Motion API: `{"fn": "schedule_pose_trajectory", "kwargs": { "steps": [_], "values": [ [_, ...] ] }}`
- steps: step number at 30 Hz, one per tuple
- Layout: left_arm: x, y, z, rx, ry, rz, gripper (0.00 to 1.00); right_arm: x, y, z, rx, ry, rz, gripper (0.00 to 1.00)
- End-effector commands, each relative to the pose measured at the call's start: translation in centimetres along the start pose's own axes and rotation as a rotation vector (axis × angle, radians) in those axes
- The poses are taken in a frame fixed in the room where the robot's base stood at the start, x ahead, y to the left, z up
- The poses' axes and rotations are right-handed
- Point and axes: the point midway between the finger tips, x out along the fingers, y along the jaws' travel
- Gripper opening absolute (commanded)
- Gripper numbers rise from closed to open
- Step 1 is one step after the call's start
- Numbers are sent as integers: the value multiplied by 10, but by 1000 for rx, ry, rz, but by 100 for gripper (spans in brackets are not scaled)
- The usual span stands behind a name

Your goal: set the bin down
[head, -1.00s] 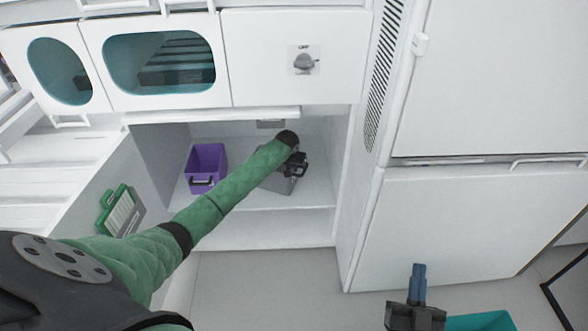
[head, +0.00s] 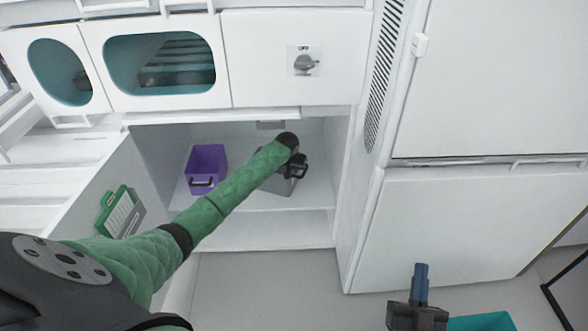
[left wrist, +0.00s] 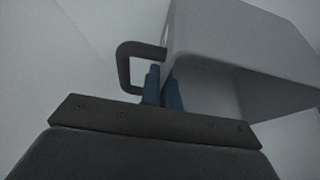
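A grey bin (head: 277,184) is inside the open lower cabinet, to the right of a purple bin (head: 206,167). My left gripper (head: 296,166) is at the grey bin, partly hidden by my green arm. In the left wrist view the grey bin (left wrist: 235,45) is close, with a dark loop handle (left wrist: 124,68) on its side. The blue fingers (left wrist: 163,88) are close together around the handle's lower part. Whether the bin's base touches the shelf is hidden. My right gripper (head: 421,285) is low at the right, outside the cabinet; its finger gap does not show clearly.
The cabinet floor (head: 235,200) is bare between the two bins. A green-framed item (head: 120,212) is at the left cabinet wall. A teal bin (head: 482,322) is beside my right gripper. A white fridge-like unit (head: 470,215) stands to the right.

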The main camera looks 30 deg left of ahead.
Motion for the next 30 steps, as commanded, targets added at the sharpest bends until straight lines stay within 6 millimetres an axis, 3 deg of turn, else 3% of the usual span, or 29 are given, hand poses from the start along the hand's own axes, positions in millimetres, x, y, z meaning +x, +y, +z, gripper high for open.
{"fn": "schedule_pose_trajectory", "kwargs": {
  "steps": [3,7,19,23,30],
  "values": [
    [0,0,0,0,0,0,0,0,0,2,0,-10,0,0],
    [1,0,0,0,0,0,25,-1,1,4,0,-14,1,0],
    [0,0,0,0,0,0,25,-2,0,2,0,-5,1,0],
    [-6,0,-1,1,0,0,25,2,-1,-11,-1,36,-2,0],
    [-26,0,-1,0,0,0,25,-15,1,38,13,-136,9,0]
  ]
}}
